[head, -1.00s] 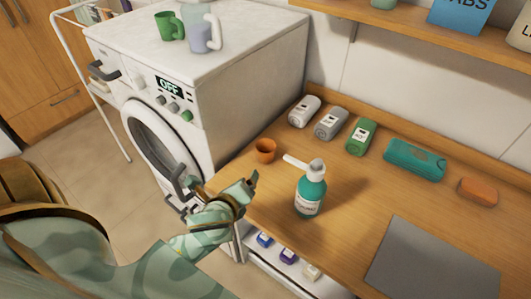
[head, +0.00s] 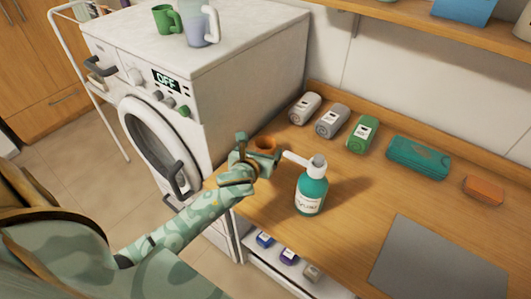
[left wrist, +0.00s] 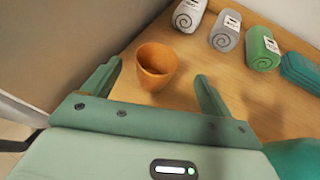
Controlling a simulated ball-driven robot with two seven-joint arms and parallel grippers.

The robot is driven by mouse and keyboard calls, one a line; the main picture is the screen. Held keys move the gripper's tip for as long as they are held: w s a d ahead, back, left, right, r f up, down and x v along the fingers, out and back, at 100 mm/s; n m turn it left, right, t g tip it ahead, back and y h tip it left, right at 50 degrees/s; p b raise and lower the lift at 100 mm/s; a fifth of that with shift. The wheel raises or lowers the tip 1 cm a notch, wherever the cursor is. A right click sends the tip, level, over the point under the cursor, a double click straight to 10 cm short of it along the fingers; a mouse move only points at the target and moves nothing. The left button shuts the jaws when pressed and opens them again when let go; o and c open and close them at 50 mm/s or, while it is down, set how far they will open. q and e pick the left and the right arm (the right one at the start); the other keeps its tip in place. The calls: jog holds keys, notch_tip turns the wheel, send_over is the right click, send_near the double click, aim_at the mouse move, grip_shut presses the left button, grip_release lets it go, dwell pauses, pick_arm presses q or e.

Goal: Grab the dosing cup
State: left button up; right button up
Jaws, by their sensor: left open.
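The dosing cup is a small orange cup (head: 264,143) on the wooden counter near the washing machine, partly hidden by my gripper in the head view. In the left wrist view the cup (left wrist: 157,66) stands upright, just ahead of and between the fingertips. My left gripper (head: 257,153) is open and empty, low over the counter at the cup's near side. Its two fingers also show in the left wrist view (left wrist: 157,80), one to each side of the cup and apart from it. My right gripper is not in view.
A teal pump bottle (head: 311,188) stands close to the right of the gripper. Several rolled packs, including a green one (head: 362,134), a teal case (head: 418,157) and an orange bar (head: 483,190) lie along the back. The washing machine (head: 235,85) borders the left.

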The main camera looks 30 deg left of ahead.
aim_at(268, 139)
pick_arm(q)
jog(key=b+x, duration=0.1)
jog(key=x, duration=0.4)
jog(key=shift+a+f+b, duration=0.1)
jog(key=shift+a+b, duration=0.05)
jog(key=shift+b, duration=0.15)
jog(key=c, duration=1.1)
jog(key=shift+o, duration=0.2)
